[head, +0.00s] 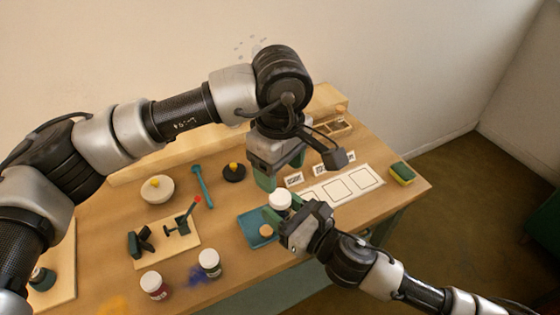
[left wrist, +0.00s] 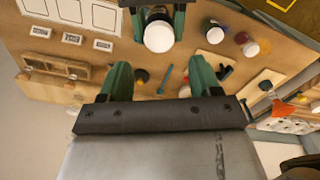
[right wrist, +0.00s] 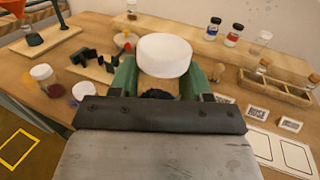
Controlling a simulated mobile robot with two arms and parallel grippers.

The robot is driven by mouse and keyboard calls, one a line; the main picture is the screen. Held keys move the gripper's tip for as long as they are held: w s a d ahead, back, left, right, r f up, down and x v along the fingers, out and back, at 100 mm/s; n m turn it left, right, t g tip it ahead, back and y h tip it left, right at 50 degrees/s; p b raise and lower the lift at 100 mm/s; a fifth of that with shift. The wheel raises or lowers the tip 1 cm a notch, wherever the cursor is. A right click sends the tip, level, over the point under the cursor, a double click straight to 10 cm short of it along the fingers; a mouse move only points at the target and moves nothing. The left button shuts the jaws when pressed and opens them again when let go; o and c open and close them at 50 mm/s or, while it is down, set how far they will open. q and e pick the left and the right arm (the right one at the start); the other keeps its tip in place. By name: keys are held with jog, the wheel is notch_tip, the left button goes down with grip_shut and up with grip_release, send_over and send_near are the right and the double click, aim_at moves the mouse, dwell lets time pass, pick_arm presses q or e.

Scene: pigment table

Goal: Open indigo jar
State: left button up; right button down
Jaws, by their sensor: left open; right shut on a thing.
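A jar with a white lid (head: 280,199) is held upright by my right gripper (head: 282,213), above the blue tray (head: 250,228). In the right wrist view, the wide white lid (right wrist: 164,55) is on top, with a dark blue-black body (right wrist: 158,93) below, fitting indigo; its label is hidden. My right gripper's green fingers are shut around the body. My left gripper (head: 281,174) is open and empty, just above the lid. In the left wrist view, the lid (left wrist: 158,37) lies beyond the gap between my open left fingers (left wrist: 160,76), apart from them.
A board with black stands (head: 170,245), a pale round dish (head: 158,190), a card with squares (head: 340,187) and a sponge (head: 402,173) lie around.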

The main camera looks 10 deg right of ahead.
aim_at(280, 197)
pick_arm(q)
notch_tip(280, 197, down, 7)
dwell(0.3)
jog(key=c, duration=0.9)
jog(key=shift+n, duration=0.6)
jog(key=shift+r, duration=0.1)
jog(key=shift+r, duration=1.05)
